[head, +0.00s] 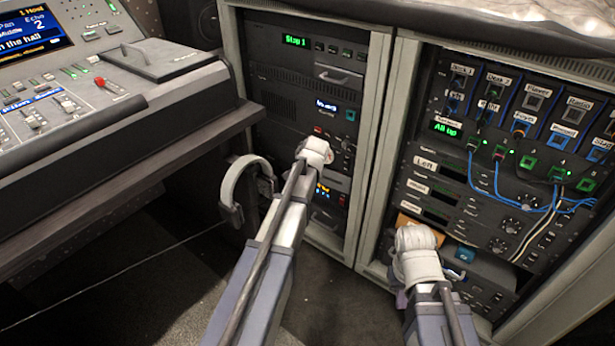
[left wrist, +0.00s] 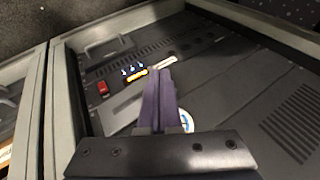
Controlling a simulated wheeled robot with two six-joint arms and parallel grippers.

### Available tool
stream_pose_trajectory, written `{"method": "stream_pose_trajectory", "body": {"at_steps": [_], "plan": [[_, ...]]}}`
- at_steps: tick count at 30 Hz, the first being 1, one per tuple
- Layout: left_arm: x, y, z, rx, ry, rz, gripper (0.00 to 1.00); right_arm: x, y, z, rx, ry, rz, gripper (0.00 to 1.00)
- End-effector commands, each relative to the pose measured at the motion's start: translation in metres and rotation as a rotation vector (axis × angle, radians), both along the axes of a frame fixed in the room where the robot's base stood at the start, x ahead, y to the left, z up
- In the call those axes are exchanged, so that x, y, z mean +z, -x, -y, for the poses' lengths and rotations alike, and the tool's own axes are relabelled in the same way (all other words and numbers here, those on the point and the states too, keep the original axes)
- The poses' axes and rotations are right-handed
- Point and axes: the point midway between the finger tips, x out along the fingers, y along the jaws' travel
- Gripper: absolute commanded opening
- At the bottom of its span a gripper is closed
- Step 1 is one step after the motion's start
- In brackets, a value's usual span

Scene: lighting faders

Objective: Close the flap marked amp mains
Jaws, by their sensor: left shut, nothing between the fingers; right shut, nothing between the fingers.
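No label that I can read as amp mains shows, so I cannot tell for sure which part is the flap. An orange-brown panel (head: 404,221) shows at the lower left of the right rack, partly behind my right gripper (head: 418,240). That gripper is in front of the rack's lower units; its fingers are mostly hidden by the wrist. My left gripper (head: 315,152) is in front of the left rack. In the left wrist view its dark purple fingers (left wrist: 161,78) are shut and empty, over a dark panel near a red switch (left wrist: 103,88) and a pale label (left wrist: 164,62).
Blue cables (head: 520,202) loop across the right rack (head: 405,75). A grey post divides it from the left rack (head: 375,120). A mixing desk (head: 120,110) stands at the left, with headphones (head: 240,190) hanging near its edge. The floor (head: 120,255) at lower left is mostly clear.

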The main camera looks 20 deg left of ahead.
Motion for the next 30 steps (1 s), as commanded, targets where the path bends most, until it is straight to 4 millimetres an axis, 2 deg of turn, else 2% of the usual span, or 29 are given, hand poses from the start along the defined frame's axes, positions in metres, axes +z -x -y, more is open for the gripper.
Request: {"method": "stream_pose_trajectory", "body": {"at_steps": [15, 30], "plan": [[0.013, 0.014, -0.005, 1.223, 0.716, 0.333, 0.0, 0.026, 0.0, 0.0, 0.002, 0.001, -0.001, 0.0], [0.028, 0.027, -0.004, 2.528, 1.241, 0.568, 0.0, 0.048, 0.0, 0.0, 0.005, 0.002, -0.001, 0.0]]}}
